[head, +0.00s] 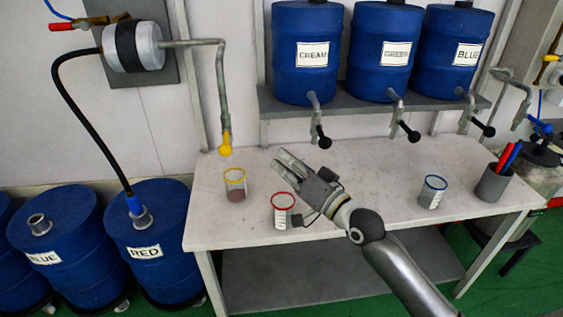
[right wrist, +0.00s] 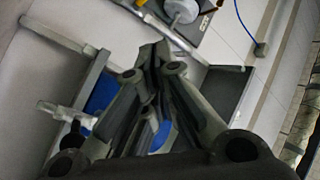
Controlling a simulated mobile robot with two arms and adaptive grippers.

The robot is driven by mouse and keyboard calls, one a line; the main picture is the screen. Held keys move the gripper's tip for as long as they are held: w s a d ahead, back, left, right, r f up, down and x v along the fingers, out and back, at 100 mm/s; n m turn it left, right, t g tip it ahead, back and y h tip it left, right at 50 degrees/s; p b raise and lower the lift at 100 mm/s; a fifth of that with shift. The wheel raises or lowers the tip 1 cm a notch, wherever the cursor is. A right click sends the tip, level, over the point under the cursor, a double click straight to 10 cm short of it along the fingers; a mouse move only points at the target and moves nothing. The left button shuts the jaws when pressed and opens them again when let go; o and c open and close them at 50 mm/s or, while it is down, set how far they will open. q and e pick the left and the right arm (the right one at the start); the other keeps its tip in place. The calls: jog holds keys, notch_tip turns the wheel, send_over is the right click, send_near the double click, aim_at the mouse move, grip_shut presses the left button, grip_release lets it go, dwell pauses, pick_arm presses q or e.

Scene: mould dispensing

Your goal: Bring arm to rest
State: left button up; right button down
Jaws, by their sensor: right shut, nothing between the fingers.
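My right gripper (head: 290,168) is over the table, shut and empty, with its fingers pointing up and to the left in the head view. In the right wrist view its fingers (right wrist: 155,60) are together with nothing between them. A red-rimmed cup (head: 283,211) stands on the table just below the gripper in the picture; the gripper does not hold it. A yellow-rimmed cup (head: 235,184) with some reddish-brown content stands to the left, below the yellow-tipped tap (head: 225,145). My left gripper is not in view.
The white table (head: 350,240) also carries a blue-rimmed cup (head: 432,192) and a grey pen holder (head: 493,184) at the right. Blue drums with taps, including the CREAM drum (head: 305,55), stand on a shelf (head: 350,115) above. A RED drum (head: 150,245) stands on the floor at left.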

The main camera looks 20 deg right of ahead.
dwell(0.7)
jog(key=s+a+f+n+g, duration=0.1)
jog(key=s+a+f+g, duration=0.15)
jog(key=f, duration=0.25)
jog(key=s+a+f+n+g, duration=0.1)
jog(key=s+a+f+g, duration=0.15)
jog(key=f, duration=0.25)
jog(key=s+d+f+n+g+h, duration=0.1)
jog(key=s+f+g+h, duration=0.15)
jog(key=s+f, duration=0.45)
jog(key=s+f+n+g+h, duration=0.2)
jog(key=s+f+g, duration=0.2)
jog(key=s, duration=0.6)
jog(key=s+d+f+n+g+h, duration=0.1)
jog(key=s+f+g+h, duration=0.15)
jog(key=s+f, duration=0.45)
jog(key=s+f+g, duration=0.1)
jog(key=s+f, duration=0.1)
jog(key=f, duration=1.1)
jog(key=s+f+g, duration=0.1)
jog(key=s+f, duration=0.1)
jog(key=f, duration=1.1)
jog(key=s+d+f+g, duration=0.1)
jog(key=s+d+f, duration=0.2)
jog(key=s+f, duration=1.2)
jog(key=shift+s, duration=0.75)
